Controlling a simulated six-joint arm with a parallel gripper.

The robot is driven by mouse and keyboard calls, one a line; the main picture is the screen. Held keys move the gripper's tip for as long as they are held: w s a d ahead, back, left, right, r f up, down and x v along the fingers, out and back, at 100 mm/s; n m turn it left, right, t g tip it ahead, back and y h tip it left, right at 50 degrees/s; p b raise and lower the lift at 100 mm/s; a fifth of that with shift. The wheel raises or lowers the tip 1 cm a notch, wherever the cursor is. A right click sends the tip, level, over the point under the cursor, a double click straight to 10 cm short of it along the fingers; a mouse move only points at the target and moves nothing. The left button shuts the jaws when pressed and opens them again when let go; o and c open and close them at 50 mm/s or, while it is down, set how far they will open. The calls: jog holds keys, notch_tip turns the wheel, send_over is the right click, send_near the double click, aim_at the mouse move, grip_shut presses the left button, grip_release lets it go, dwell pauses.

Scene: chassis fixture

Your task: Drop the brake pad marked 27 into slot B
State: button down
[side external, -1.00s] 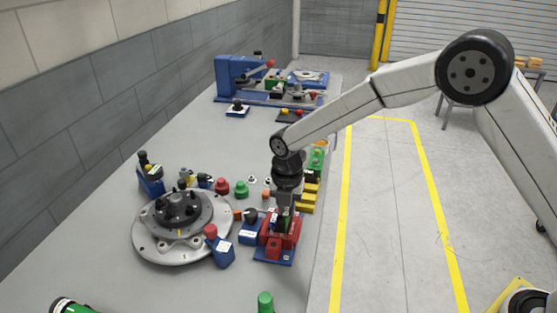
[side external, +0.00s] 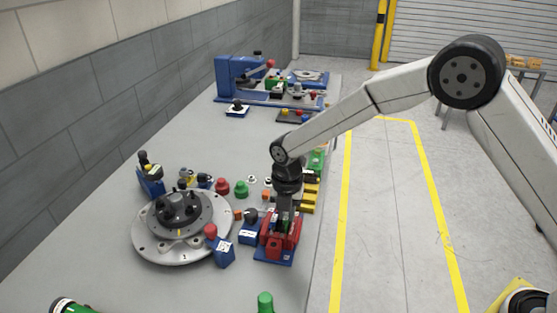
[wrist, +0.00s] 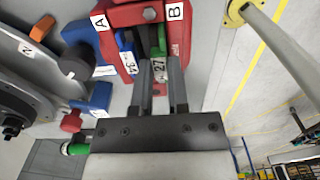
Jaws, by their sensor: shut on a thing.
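The red fixture (side external: 274,246) stands on a blue base near the bench's right edge. The wrist view shows its labels A and B on the top of the fixture (wrist: 135,14). My gripper (wrist: 161,78) is shut on the green brake pad (wrist: 161,46), whose white label reads 27. The pad is at the slot under label B, its lower part hidden; I cannot tell whether it touches the bottom. A blue pad (wrist: 127,57) with a white label sits in slot A, beside it. In the side view, my gripper (side external: 286,222) reaches down between the red walls.
A round grey turntable (side external: 150,240) with a dark hub lies left of the fixture. Blue blocks (side external: 224,252), a red knob and green parts (side external: 241,189) crowd nearby. Yellow blocks (side external: 308,200) stand behind the fixture. A blue machine (side external: 235,80) stands at the far end.

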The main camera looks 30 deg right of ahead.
jog(key=shift+f, duration=0.65)
dwell(1.3)
jog(key=c, duration=1)
grip_release()
jog(key=shift+o, duration=0.2)
jog(key=shift+r, duration=0.1)
jog(key=shift+r, duration=1.4)
jog(key=o, duration=0.6)
jog(key=shift+c, duration=0.2)
jog(key=shift+r, duration=0.15)
